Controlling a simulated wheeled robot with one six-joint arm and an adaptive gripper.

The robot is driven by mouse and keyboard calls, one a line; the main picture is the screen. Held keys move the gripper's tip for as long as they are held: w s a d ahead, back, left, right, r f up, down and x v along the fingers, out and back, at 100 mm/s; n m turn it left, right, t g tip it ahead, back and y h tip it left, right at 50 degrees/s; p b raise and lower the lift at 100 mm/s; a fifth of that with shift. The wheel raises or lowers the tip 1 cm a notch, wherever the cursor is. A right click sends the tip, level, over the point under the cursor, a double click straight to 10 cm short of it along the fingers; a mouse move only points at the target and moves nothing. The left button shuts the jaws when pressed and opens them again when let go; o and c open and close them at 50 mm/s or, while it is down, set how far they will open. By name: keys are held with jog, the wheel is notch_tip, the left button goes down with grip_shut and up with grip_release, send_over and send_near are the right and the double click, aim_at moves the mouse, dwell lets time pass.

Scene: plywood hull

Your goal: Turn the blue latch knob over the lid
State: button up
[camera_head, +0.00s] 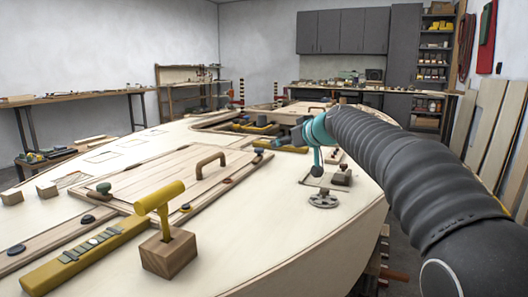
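The lid (150,185) is a planked wooden panel with a brown bar handle (210,162), lying in a frame on the pale plywood hull. A small blue knob (257,151) sits at the lid's far right corner. Dark round knobs (185,208) lie along its near frame, and a green knob (104,188) stands at its left; their exact colours and turn are hard to tell. My gripper (316,158), teal, points down to the right of the lid, apart from it. A bluish round piece (317,171) shows just below it; I cannot tell whether they touch. The finger opening is not clear.
A yellow T-handled tool stands in a wooden block (168,253) in front of the lid, beside a long yellow bar (85,255). A grey handwheel (323,199) and a dark-knobbed block (341,175) are near my gripper. Bare plywood lies between the lid and handwheel.

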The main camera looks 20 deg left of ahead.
aim_at(260, 149)
jog(key=p+x, duration=0.1)
jog(key=x, duration=0.4)
jog(key=p+x, duration=0.2)
jog(key=x, duration=0.2)
jog(key=p+x, duration=0.1)
jog(key=x, duration=0.4)
jog(key=shift+w+a+r, duration=0.15)
jog(key=shift+a, duration=0.25)
jog(key=shift+c, duration=0.2)
grip_shut()
